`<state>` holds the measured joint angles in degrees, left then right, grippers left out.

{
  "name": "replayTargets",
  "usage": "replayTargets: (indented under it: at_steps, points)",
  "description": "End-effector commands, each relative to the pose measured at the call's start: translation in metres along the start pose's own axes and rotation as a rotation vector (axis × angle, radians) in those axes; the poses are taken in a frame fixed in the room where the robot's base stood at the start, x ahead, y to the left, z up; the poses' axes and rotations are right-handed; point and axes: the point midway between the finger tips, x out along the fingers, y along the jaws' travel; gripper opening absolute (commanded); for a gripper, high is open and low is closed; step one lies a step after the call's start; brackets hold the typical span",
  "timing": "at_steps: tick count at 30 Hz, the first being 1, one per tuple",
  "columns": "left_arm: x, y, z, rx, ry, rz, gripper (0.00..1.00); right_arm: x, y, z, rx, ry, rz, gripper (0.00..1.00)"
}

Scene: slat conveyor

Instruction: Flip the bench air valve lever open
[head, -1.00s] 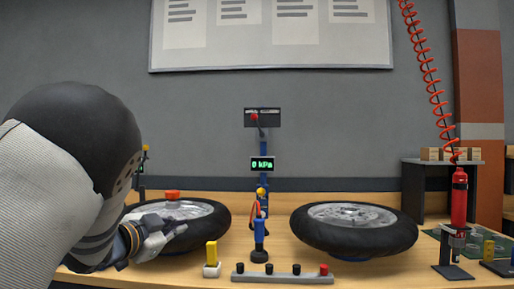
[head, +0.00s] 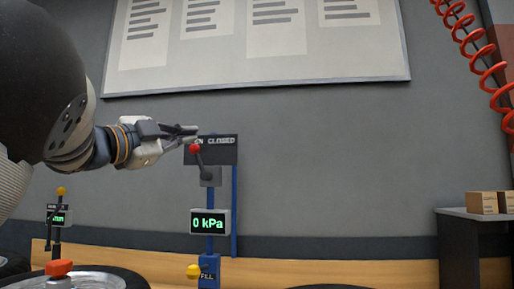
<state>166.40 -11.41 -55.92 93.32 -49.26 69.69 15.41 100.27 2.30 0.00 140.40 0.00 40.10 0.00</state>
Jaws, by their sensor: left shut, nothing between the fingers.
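The bench air valve lever (head: 200,160) has a red ball knob and leans up and to the left from its grey mount. Behind it is a dark sign (head: 222,152) reading "CLOSED" on the right; the word to its left is partly hidden and shows only its last letter. The display (head: 209,222) below reads 0 kPa. My left gripper (head: 192,134) reaches in from the left with its fingers shut and empty. Its fingertips are just above the red knob, over the sign's upper left edge; I cannot tell whether they touch. My right gripper is out of view.
A second valve post (head: 57,220) with a yellow knob stands at left. A tyre (head: 100,275) with an orange-red part (head: 59,267) is below it. A yellow knob (head: 193,271) sits under the display. A red coiled hose (head: 480,55) hangs at right. The wall area right of the sign is clear.

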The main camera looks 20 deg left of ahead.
Motion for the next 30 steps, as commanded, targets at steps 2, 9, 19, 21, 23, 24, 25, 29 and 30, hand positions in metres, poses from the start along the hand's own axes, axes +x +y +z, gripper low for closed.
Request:
replayTargets:
  at_steps: [2, 9, 19, 21, 23, 24, 25, 29, 30]
  points:
    - [0.014, 0.002, 0.0, 0.001, 0.001, 0.004, 0.0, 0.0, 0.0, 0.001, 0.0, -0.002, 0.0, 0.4]
    - [0.068, 0.003, 0.001, 0.001, 0.002, 0.005, 0.0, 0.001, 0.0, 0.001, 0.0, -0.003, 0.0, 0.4]
    - [0.081, 0.001, 0.031, -0.003, -0.001, 0.001, 0.0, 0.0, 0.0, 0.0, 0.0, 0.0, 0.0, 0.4]
    - [0.079, 0.001, 0.035, -0.002, -0.001, 0.001, 0.0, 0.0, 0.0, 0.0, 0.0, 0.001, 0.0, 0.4]
    - [0.078, 0.001, 0.037, -0.002, 0.0, 0.001, 0.0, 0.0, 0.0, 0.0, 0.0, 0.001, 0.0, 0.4]
    - [0.078, 0.001, 0.038, -0.002, 0.0, 0.001, 0.0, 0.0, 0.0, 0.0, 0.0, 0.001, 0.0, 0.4]
    - [0.078, 0.001, 0.038, -0.002, 0.0, 0.001, 0.0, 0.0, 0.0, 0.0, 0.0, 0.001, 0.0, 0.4]
    - [0.078, 0.002, 0.038, -0.002, 0.0, 0.002, 0.0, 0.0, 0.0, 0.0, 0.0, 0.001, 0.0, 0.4]
    - [0.078, 0.002, 0.038, -0.002, 0.0, 0.002, 0.0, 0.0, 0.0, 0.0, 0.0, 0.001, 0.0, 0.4]
